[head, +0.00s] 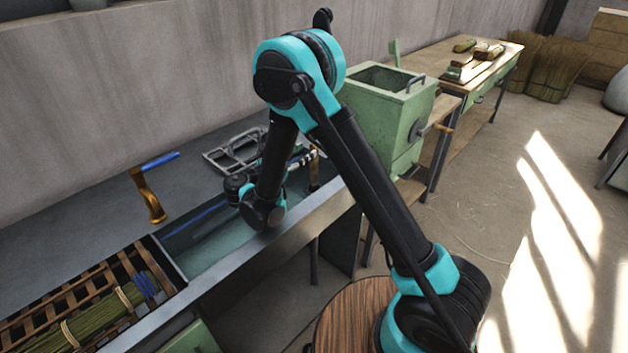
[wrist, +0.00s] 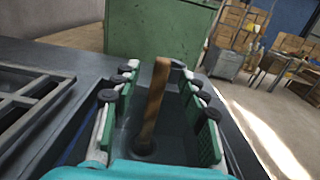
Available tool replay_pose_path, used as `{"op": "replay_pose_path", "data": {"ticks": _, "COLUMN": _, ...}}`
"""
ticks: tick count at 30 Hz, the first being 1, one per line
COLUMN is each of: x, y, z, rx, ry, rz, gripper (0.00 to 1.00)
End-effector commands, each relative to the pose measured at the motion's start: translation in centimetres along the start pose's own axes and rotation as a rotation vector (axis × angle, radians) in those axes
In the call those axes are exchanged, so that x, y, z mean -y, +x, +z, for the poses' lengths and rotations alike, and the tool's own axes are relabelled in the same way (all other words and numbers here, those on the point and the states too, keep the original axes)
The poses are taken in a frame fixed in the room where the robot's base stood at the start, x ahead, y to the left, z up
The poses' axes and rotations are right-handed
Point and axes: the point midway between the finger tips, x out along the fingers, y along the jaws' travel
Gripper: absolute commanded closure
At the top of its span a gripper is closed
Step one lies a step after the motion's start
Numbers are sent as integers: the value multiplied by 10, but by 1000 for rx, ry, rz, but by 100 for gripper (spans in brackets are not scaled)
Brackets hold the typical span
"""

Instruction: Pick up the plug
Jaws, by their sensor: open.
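The plug appears to be the brown wooden upright piece (wrist: 154,105) standing in the basin, a little tilted in the wrist view. Its foot meets a dark round spot on the basin floor. In the head view a brown piece (head: 314,179) shows at the basin's far end, partly hidden by my gripper. My gripper (wrist: 161,76) is open, with one green-padded finger on each side of the wooden piece. I see gaps on both sides and cannot tell any contact. My gripper also shows in the head view (head: 303,158).
The long basin (head: 205,238) has metal rims close by my gripper. A metal rack (head: 232,152) lies on the counter beside it. A green box (head: 388,115) stands beyond the basin. A crate with bound straw (head: 100,318) is at lower left.

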Motion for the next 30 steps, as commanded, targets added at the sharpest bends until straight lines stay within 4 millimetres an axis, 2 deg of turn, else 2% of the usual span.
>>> {"op": "replay_pose_path", "data": {"ticks": 5, "x": 2, "y": 14, "z": 1, "rx": 0, "ry": 0, "rz": -3, "gripper": 57}}
{"op": "replay_pose_path", "data": {"ticks": 12, "x": 3, "y": 47, "z": 2, "rx": 0, "ry": 0, "rz": -3, "gripper": 57}}
{"op": "replay_pose_path", "data": {"ticks": 20, "x": 3, "y": 51, "z": 2, "rx": 0, "ry": 0, "rz": 0, "gripper": 57}}
{"op": "replay_pose_path", "data": {"ticks": 30, "x": 3, "y": 51, "z": 2, "rx": 0, "ry": 0, "rz": 0, "gripper": 98}}
